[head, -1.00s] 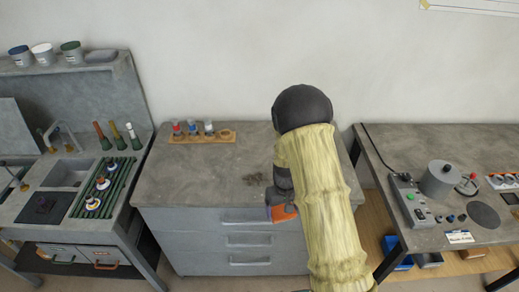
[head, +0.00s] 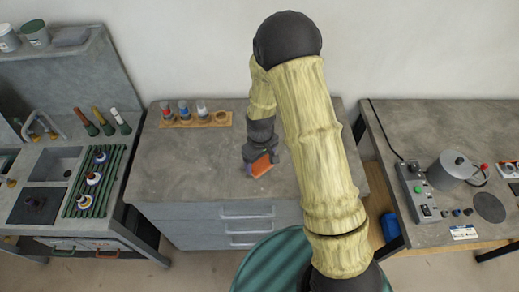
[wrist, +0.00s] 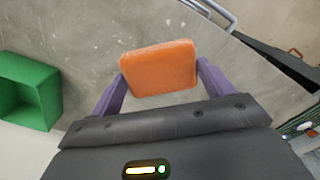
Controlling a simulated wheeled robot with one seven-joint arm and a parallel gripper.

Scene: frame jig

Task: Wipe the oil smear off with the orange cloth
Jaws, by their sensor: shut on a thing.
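The orange cloth (head: 261,166) is a thick, block-like pad held over the middle of the grey cabinet top (head: 190,165). In the wrist view the cloth (wrist: 158,68) sits between the two purple fingers of my gripper (wrist: 158,84), which is shut on it. I cannot tell whether the cloth touches the top or hangs just above it. I see no dark oil smear now in either view; my gripper and arm cover part of the top. Faint pale specks show on the grey surface in the wrist view.
A wooden rack (head: 196,119) with several small bottles stands at the back left of the top. A green box (wrist: 30,90) shows left in the wrist view. A sink bench (head: 50,165) stands left; a bench with a hotplate-like device (head: 452,170) stands right.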

